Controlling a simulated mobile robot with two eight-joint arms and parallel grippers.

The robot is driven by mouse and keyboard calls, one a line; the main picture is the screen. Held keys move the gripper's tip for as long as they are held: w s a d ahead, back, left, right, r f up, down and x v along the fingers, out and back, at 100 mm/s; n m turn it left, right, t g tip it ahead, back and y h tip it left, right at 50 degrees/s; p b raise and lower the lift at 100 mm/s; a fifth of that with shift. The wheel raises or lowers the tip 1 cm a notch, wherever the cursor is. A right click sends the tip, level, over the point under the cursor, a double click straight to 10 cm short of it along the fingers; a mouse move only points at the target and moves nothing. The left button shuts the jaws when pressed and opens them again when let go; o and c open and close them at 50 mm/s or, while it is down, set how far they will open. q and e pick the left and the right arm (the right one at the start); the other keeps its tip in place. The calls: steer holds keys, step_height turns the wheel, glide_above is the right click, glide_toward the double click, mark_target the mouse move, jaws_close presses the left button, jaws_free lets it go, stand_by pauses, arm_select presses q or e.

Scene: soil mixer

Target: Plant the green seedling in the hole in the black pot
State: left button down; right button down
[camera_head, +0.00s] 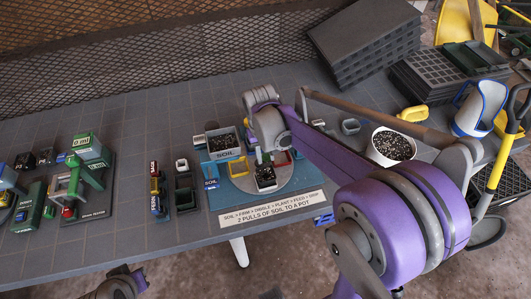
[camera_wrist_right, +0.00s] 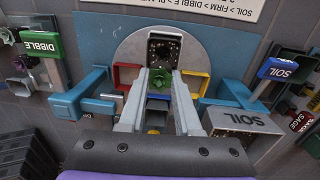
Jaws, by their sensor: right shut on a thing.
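The black pot (camera_head: 266,179) stands upright on a round grey plate on the blue mat. In the right wrist view the pot (camera_wrist_right: 164,50) shows its dark, speckled soil just beyond my fingertips; I cannot make out the hole. My right gripper (camera_wrist_right: 159,80) is shut on the green seedling (camera_wrist_right: 160,84), whose leaves show between the fingers. In the head view my right gripper (camera_head: 258,156) is small and partly hidden by my wrist, just behind and above the pot. I cannot tell whether the seedling touches the soil.
Red and yellow brackets (camera_wrist_right: 195,84) flank the plate. A grey soil bin (camera_head: 222,143) stands behind left, and a white bucket of soil (camera_head: 394,146) stands right. A green press stand (camera_head: 80,175) and small labelled racks (camera_head: 156,188) stand left. The front sign (camera_head: 272,209) lies flat.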

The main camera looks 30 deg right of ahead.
steer(key=shift+f+b, duration=1.95)
steer(key=shift+f, duration=1.3)
steer(key=c, duration=0.5)
jaws_free()
steer(key=shift+r+p, duration=2.45)
steer(key=shift+r, duration=1.6)
